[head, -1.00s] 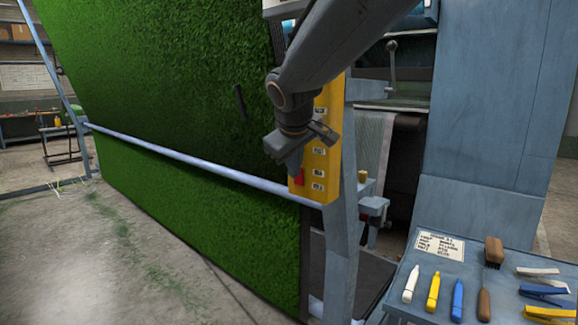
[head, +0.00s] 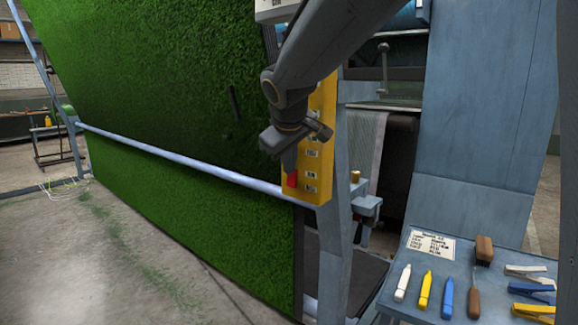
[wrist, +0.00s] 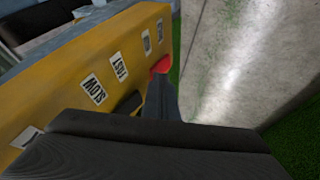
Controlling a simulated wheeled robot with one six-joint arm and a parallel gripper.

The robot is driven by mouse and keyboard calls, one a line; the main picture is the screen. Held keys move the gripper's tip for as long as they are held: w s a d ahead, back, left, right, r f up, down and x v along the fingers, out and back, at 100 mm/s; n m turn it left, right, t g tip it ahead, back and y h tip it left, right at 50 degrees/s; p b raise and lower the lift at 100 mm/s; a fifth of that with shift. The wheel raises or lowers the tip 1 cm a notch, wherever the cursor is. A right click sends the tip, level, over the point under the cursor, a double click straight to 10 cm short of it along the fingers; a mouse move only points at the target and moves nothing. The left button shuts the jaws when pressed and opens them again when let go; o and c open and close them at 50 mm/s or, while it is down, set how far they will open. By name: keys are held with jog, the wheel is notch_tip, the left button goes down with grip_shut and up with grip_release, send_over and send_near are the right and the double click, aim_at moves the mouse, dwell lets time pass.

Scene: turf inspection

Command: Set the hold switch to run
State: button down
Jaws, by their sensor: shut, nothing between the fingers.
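A yellow control box (head: 322,185) hangs on the frame post in front of the turf. It carries a column of white labels and also shows in the wrist view (wrist: 60,95). The red switch (head: 291,180) is near the box's lower end; in the wrist view it (wrist: 161,65) sits beside two small labels too blurred to read. A black switch (wrist: 128,103) sits beside the labels SLOW and FAST. My gripper (head: 289,164) is shut and empty, its fingertips (wrist: 160,88) right at the red switch. The fingers partly hide the switch; I cannot tell whether they touch it.
The green turf sheet (head: 160,80) and its pale rail (head: 180,158) are close behind and left of the box. The blue frame post (head: 336,240) stands right of it. A blue side table (head: 390,300) at lower right holds markers, a brush, clips and a card.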

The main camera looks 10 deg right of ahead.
jog(key=shift+r, duration=0.25)
jog(key=shift+a, duration=0.1)
jog(key=a+b+v, duration=0.1)
jog(key=b+v, duration=0.1)
jog(key=v, duration=1)
jog(key=shift+f, duration=0.1)
